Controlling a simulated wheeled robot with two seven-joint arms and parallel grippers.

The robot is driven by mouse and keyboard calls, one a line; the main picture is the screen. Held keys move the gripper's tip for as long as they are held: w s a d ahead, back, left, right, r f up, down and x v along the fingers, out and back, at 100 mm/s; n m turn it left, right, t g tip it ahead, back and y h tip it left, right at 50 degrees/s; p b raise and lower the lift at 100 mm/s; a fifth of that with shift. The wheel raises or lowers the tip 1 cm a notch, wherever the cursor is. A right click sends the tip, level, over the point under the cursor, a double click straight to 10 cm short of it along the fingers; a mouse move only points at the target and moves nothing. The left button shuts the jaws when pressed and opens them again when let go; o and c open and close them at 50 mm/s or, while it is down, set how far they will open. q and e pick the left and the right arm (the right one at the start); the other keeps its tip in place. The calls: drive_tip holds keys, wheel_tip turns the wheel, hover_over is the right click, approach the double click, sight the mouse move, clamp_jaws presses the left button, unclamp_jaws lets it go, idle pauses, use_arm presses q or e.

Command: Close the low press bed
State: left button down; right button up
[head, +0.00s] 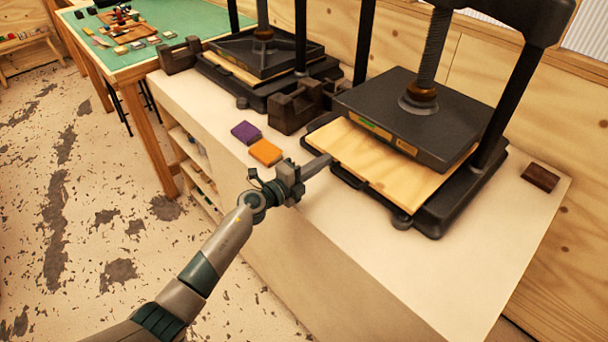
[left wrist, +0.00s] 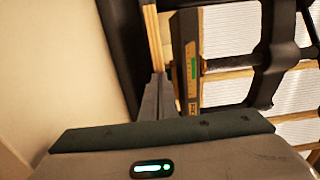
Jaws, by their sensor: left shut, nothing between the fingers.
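The near press has a black platen (head: 400,115) on a screw. Its pale wooden bed (head: 385,165) sits on a black base (head: 455,205) and sticks out in front of the platen. My left gripper (head: 326,160) is shut and empty, its fingertips at the left front edge of this bed; I cannot tell whether they touch. In the left wrist view the shut fingers (left wrist: 158,98) point toward the bed's wooden edge (left wrist: 153,35) and the platen (left wrist: 186,60). A dark handle (head: 349,176) is on the bed's front side. My right gripper is not in view.
A second press (head: 265,55) stands farther back. Purple (head: 246,132) and orange (head: 265,152) blocks lie left of my gripper. Brown blocks (head: 296,108) stand between the presses. A dark red block (head: 540,177) lies at right. The front countertop (head: 375,265) is clear.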

use_arm(q)
drive_tip(key=shift+x, duration=1.75)
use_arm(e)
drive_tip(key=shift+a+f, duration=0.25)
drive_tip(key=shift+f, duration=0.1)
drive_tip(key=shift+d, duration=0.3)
use_arm(q)
drive_tip(key=shift+a, duration=0.15)
